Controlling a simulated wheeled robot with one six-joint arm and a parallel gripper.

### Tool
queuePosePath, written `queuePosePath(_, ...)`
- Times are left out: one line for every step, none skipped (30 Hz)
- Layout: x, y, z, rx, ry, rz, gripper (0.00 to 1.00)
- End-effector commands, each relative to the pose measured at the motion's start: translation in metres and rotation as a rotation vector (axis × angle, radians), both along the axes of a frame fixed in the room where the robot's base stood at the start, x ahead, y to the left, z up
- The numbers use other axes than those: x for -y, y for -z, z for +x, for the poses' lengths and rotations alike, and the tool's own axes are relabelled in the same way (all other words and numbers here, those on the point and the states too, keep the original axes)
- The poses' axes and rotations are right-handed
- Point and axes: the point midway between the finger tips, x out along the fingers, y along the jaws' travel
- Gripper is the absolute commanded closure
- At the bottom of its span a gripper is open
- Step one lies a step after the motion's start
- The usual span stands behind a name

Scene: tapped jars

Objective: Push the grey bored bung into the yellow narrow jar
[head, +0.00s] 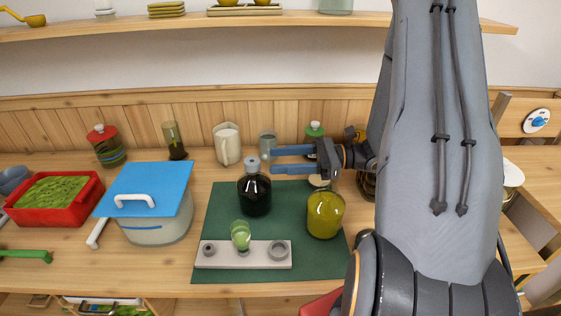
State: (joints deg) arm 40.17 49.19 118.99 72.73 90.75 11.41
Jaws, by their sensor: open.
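The yellow jar (325,215) stands on the right side of the green mat; a pale tan piece (319,181) shows at its mouth, partly below my gripper. A grey ring-like piece with a dark hole (278,249) sits at the right end of a pale tray; a smaller grey one (208,249) sits at its left end. A grey round-topped stopper (252,162) is at the mouth of a dark jar (254,194). I cannot tell which grey piece is the bored bung. My gripper (275,160) is open, its blue fingers pointing left, just right of that stopper, with nothing seen between them.
The pale tray (225,262) lies at the mat's front, with a green glass piece (240,236) in its middle. A pot with a blue board (150,188) stands left of the green mat (310,268). A white jug (227,145) and other jars line the back.

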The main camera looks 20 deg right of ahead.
Motion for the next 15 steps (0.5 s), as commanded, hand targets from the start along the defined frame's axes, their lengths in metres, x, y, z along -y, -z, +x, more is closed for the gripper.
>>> queuePosePath(-0.005, -0.001, 0.001, -0.002, -0.004, 0.002, 0.49)
queuePosePath(-0.009, -0.001, 0.002, -0.002, -0.007, 0.002, 0.49)
queuePosePath(-0.014, -0.001, 0.004, -0.001, -0.011, 0.002, 0.49)
queuePosePath(-0.019, -0.001, 0.005, -0.001, -0.012, 0.001, 0.49)
queuePosePath(-0.023, -0.001, 0.007, -0.001, -0.013, 0.001, 0.49)
queuePosePath(-0.030, -0.001, 0.009, -0.002, -0.016, 0.000, 0.49)
queuePosePath(-0.034, -0.001, 0.011, -0.002, -0.017, 0.000, 0.49)
queuePosePath(-0.039, 0.000, 0.012, -0.001, -0.017, -0.001, 0.49)
queuePosePath(-0.045, 0.000, 0.015, -0.001, -0.018, -0.001, 0.49)
queuePosePath(-0.048, 0.000, 0.016, -0.001, -0.017, -0.001, 0.49)
queuePosePath(-0.052, 0.000, 0.018, -0.001, -0.017, -0.001, 0.49)
queuePosePath(-0.057, 0.000, 0.020, -0.001, -0.017, -0.001, 0.49)
queuePosePath(-0.060, 0.001, 0.021, 0.000, -0.016, -0.001, 0.49)
queuePosePath(-0.063, 0.001, 0.023, 0.000, -0.016, -0.001, 0.49)
queuePosePath(-0.066, 0.001, 0.024, 0.000, -0.015, -0.001, 0.49)
